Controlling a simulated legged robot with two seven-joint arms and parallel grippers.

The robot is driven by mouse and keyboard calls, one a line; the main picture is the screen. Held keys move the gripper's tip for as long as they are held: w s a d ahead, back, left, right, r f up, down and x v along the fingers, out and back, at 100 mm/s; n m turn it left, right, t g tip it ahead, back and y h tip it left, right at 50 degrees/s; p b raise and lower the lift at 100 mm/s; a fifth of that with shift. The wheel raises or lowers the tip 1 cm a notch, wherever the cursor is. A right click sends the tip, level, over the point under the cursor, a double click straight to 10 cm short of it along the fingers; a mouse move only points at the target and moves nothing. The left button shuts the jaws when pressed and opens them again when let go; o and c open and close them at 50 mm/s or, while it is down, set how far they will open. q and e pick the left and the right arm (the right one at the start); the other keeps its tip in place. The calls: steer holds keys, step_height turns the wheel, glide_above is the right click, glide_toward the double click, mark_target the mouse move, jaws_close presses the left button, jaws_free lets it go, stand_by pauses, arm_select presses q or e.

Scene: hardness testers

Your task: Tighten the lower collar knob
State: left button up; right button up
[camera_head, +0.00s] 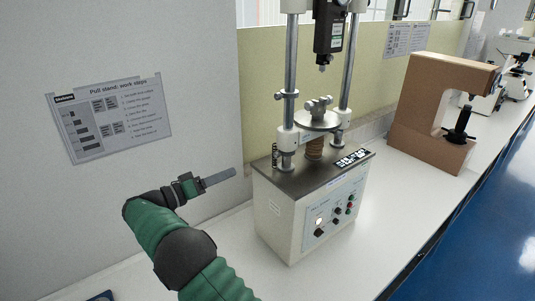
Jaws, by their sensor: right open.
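The pull stand (307,215) is a pale box with a dark steel top and two upright steel columns. A small collar with a side knob (279,96) sits partway up the left column. Lower down, pale blocks (288,139) surround the column feet, and a dark coiled or threaded part (275,156) stands beside the left one. Which part is the lower collar knob is too small to tell. My right gripper (228,175) is open and empty, left of the stand and apart from it, its grey finger pointing right. My left gripper is not in view.
A round plate with a clamp (318,119) sits between the columns under a hanging black gauge (329,35). A brown tester (416,110) stands to the right, with microscopes (514,60) beyond. The wall carries a work-steps sheet (110,120). The white bench front is clear.

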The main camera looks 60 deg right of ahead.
mark_target(275, 155)
steer(key=p+x, duration=0.4)
steer(key=x, duration=1.2)
steer(key=shift+s+d+f+p, duration=0.15)
steer(key=shift+s+d+p, duration=0.05)
steer(key=shift+d+p, duration=0.15)
jaws_close()
